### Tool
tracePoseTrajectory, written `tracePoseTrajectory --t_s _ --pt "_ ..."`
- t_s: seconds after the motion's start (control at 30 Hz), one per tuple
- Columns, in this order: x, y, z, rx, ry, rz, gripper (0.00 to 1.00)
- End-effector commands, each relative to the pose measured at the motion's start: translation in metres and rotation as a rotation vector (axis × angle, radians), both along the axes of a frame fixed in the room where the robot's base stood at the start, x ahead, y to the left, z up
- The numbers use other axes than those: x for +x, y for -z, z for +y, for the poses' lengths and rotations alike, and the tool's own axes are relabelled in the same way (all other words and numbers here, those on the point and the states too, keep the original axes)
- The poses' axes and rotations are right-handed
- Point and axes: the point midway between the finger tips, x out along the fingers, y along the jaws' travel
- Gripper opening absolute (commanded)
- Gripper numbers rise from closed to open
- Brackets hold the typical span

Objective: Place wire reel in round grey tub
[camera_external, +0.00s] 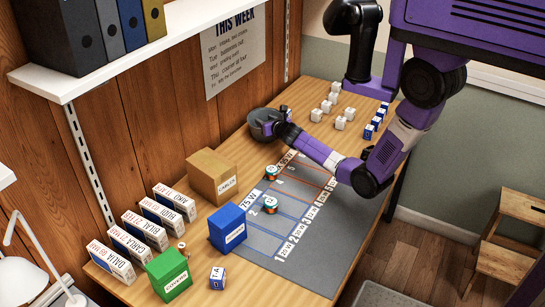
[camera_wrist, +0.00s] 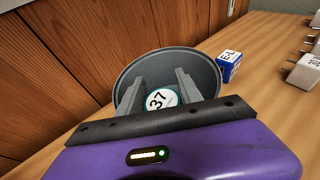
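The round grey tub (camera_external: 258,124) stands at the far left of the table by the wood wall. In the wrist view the tub (camera_wrist: 205,62) is just ahead of my gripper. A wire reel (camera_wrist: 160,98) with a white face marked 37 and a teal rim shows inside the tub, between my fingers. Its lower edge is partly hidden by my gripper. My gripper (camera_wrist: 160,84) reaches into the tub with its two fingers apart, one on each side of the reel. I see no clear contact with the reel. My gripper (camera_external: 278,118) covers part of the tub in the external view.
Two reels (camera_external: 271,172) (camera_external: 270,204) stand on the grey mat (camera_external: 320,245). A blue block (camera_wrist: 229,67) stands right of the tub, with white blocks (camera_external: 327,105) beyond. Brown (camera_external: 212,177), blue (camera_external: 227,228) and green (camera_external: 169,275) boxes stand at the near left.

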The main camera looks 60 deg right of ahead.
Motion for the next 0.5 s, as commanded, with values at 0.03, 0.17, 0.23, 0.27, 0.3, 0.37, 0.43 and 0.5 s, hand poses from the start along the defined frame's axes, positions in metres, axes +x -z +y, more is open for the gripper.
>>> tracePoseTrajectory --t_s 0.03,0.17,0.23,0.27,0.3,0.37,0.43,0.5 --pt "-0.003 0.008 0.001 0.006 0.002 0.014 0.50" --pt "-0.003 -0.004 0.001 0.007 0.003 0.013 0.50" --pt "-0.010 -0.006 0.006 0.005 0.001 0.014 0.50" --pt "-0.014 -0.008 0.009 0.005 0.000 0.013 0.50" --pt "-0.020 -0.011 0.013 0.005 0.000 0.013 0.50" --pt "-0.030 -0.017 0.020 0.005 -0.001 0.011 0.50" --pt "-0.042 -0.021 0.028 0.004 0.000 0.010 0.50" --pt "-0.054 -0.027 0.036 0.004 0.000 0.008 0.50"
